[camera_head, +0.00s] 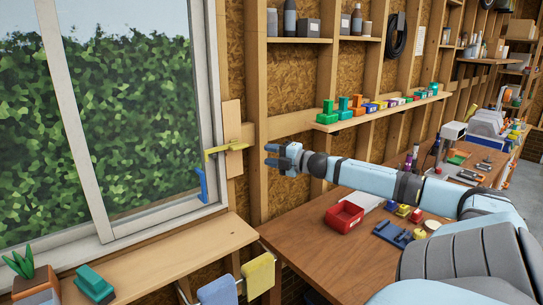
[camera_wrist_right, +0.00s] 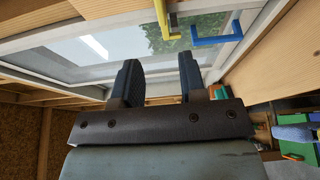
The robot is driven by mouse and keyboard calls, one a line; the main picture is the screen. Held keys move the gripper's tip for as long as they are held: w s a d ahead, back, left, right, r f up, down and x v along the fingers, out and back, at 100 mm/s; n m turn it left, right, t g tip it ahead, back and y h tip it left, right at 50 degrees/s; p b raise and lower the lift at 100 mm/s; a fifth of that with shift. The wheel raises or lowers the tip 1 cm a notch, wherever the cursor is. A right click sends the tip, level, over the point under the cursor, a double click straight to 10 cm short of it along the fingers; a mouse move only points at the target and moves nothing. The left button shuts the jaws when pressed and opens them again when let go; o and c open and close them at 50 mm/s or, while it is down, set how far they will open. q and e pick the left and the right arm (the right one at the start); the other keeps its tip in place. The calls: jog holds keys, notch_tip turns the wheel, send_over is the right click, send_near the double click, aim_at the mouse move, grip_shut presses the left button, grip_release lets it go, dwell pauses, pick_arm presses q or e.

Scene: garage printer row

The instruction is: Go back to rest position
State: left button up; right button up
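My right arm reaches across from the right in the head view. Its right gripper (camera_head: 268,156) is held out in the air near the window, with its fingers pointing left. The wrist view shows the two dark fingers of this gripper (camera_wrist_right: 158,78) spread apart with nothing between them. A yellow bar-shaped latch (camera_head: 228,147) on the wooden post lies just beyond the fingertips, apart from them in the head view. The latch also shows at the top of the wrist view (camera_wrist_right: 173,22). A blue handle (camera_head: 203,184) is on the window frame. My left gripper is out of view.
A wooden workbench (camera_head: 345,256) stands below my right arm, with a red bin (camera_head: 344,215) and a blue part (camera_head: 392,234) on it. A wall shelf (camera_head: 366,118) with small colored parts runs above. A sill (camera_head: 150,262) with a plant is at left; cloths hang beside it.

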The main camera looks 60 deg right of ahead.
dwell(0.3)
jog(key=s+a+f+m+g+h, duration=0.2)
jog(key=s+a+f+m, duration=0.25)
jog(key=f, duration=0.45)
jog(key=s+a+f+m+g+h, duration=0.2)
jog(key=s+a+f+m, duration=0.15)
jog(key=a+f, duration=0.35)
jog(key=s+a+f+m+g+h, duration=0.25)
jog(key=s+a+f+m, duration=0.2)
jog(key=f, duration=0.55)
jog(key=s+a+m+g+y, duration=0.25)
jog(key=s+a, duration=0.25)
jog(key=a, duration=0.5)
jog(key=s+a+f+m+g+y, duration=0.1)
jog(key=s+a+g, duration=0.3)
jog(key=a, duration=0.5)
jog(key=s+a+m+g+y, duration=0.1)
jog(key=s+a+y, duration=0.1)
jog(key=s+a, duration=0.6)
jog(key=w+a+f+t+y, duration=0.1)
jog(key=w+a+f+t, duration=0.2)
jog(key=f, duration=0.4)
jog(key=w+a+f+t+y, duration=0.1)
jog(key=w+a+f+t, duration=0.2)
jog(key=w+a+f, duration=0.2)
jog(key=shift+a+f+n+t, duration=0.4)
jog(key=shift+f, duration=0.45)
